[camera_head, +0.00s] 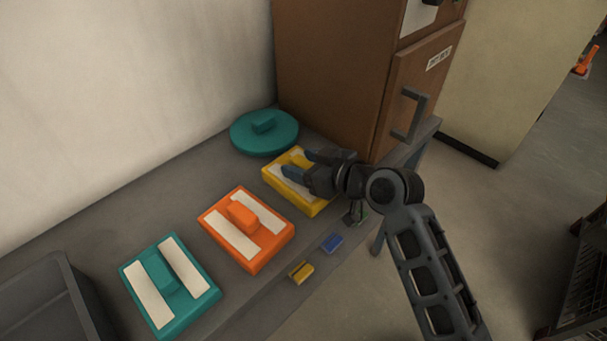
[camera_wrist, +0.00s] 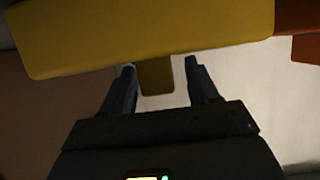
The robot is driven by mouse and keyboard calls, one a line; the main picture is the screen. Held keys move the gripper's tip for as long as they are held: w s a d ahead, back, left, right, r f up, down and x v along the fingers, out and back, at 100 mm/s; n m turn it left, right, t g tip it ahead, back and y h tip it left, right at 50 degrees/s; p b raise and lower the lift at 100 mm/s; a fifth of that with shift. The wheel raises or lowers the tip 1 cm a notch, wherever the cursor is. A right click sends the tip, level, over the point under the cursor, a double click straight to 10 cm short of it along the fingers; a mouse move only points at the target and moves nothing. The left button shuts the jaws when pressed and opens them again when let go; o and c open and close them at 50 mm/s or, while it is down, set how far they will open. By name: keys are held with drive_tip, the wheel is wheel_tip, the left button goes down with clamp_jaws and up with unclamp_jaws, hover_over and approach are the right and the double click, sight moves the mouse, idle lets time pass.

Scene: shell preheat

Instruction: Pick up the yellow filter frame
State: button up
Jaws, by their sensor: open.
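The yellow filter frame (camera_head: 306,208) lies on the grey bench, with pale strips on top, partly hidden by my gripper. My gripper (camera_head: 295,163) is open above it, reaching in from the right with its two dark fingers apart. In the wrist view, a large yellow part of the frame (camera_wrist: 150,35) fills the top. A narrower yellow piece shows between the open fingertips of my gripper (camera_wrist: 159,66). I cannot tell whether the fingers touch it.
An orange frame (camera_head: 251,258) and a teal frame (camera_head: 172,313) lie to the left on the bench. A round teal lid (camera_head: 264,139) lies behind. A brown cabinet (camera_head: 335,70) with a handle stands close behind my gripper. Small yellow (camera_head: 301,272) and blue (camera_head: 332,243) blocks sit near the front edge.

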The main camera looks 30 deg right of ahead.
drive_tip(key=shift+w, duration=0.1)
clamp_jaws()
idle(0.5)
